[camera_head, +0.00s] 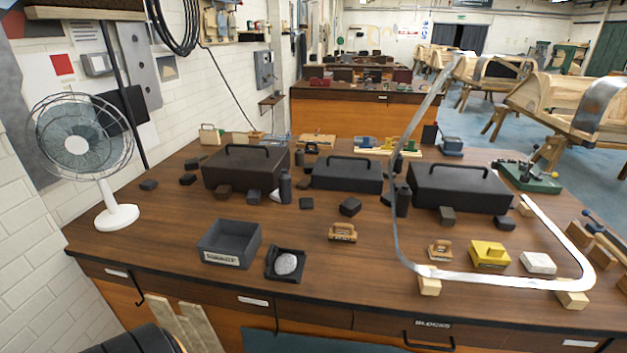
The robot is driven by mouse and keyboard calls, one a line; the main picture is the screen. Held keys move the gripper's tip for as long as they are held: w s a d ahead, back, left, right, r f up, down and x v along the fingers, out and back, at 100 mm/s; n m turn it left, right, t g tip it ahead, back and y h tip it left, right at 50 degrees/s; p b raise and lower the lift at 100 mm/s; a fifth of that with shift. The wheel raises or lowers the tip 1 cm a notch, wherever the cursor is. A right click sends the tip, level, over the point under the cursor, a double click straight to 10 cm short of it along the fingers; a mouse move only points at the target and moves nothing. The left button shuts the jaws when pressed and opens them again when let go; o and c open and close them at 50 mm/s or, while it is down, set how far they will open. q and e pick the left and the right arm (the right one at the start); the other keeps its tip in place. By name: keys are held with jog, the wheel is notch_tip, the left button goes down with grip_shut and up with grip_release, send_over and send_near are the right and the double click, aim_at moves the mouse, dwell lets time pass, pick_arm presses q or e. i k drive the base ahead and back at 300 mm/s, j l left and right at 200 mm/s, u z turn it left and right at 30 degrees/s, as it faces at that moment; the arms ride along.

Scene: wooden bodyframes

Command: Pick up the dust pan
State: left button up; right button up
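No object shows clearly as a dust pan. The nearest in look is a small dark shallow tray (272,268) near the front edge of the workbench, with a pale round item (286,264) in it; I cannot tell if it is the dust pan. A yellow block-like item (478,256) sits at the front right, and its exact kind is unclear. Neither of my grippers is in view.
An open grey box (212,256) stands left of the tray. A white fan (119,214) stands at the bench's left end. Black toolboxes (345,177) line the middle. A curved metal strip (470,278) rises at the right. Bare wood (170,235) lies between fan and box.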

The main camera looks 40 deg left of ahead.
aim_at(283, 265)
jog(key=u, duration=0.4)
jog(key=k+l+u, duration=0.1)
jog(key=u, duration=0.25)
jog(key=k+u, duration=0.1)
jog(key=u, duration=0.7)
jog(key=k+l, duration=0.05)
